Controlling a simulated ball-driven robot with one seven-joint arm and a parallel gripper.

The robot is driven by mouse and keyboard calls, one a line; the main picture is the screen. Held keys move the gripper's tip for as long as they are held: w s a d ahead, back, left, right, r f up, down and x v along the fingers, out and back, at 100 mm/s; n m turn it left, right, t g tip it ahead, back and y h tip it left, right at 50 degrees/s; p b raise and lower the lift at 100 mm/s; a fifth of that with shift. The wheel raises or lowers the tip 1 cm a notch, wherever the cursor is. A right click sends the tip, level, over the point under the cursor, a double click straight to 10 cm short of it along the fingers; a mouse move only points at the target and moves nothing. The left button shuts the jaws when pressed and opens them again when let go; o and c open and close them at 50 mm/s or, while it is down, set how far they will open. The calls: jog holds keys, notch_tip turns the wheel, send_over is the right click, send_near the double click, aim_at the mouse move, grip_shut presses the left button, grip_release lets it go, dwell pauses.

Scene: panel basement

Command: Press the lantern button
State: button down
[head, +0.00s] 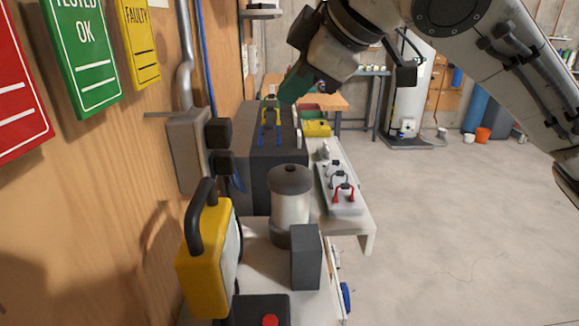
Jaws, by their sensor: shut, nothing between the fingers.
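A lantern (290,197) with a dark cap, pale clear body and dark base stands upright on the white bench, low in the middle of the head view. No button can be made out on it from here. A red button (270,320) on a dark box (250,306) shows at the bottom edge, partly cut off. My gripper (292,88) is at the upper middle, at the end of my arm, above and beyond the lantern and well apart from it. Its green-dark fingers are shut and empty, pointing down and left.
A yellow work light (208,255) stands left of the lantern, and a grey block (306,257) stands close in front. A large dark box (262,165) stands behind it. The wooden wall is close at left; open floor lies right.

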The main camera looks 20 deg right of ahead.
jog(key=b, duration=0.6)
send_over(294, 172)
notch_tip(294, 172, down, 7)
jog(key=shift+f, duration=0.1)
jog(key=shift+f+b, duration=0.45)
jog(key=shift+f, duration=0.2)
dwell(1.1)
jog(key=shift+f, duration=0.4)
jog(key=shift+f+b, duration=0.3)
jog(key=shift+f, duration=0.1)
dwell(0.5)
jog(key=shift+r, duration=0.1)
jog(key=shift+r+p, duration=0.75)
jog(key=shift+r+p, duration=2.3)
jog(key=shift+r, duration=0.2)
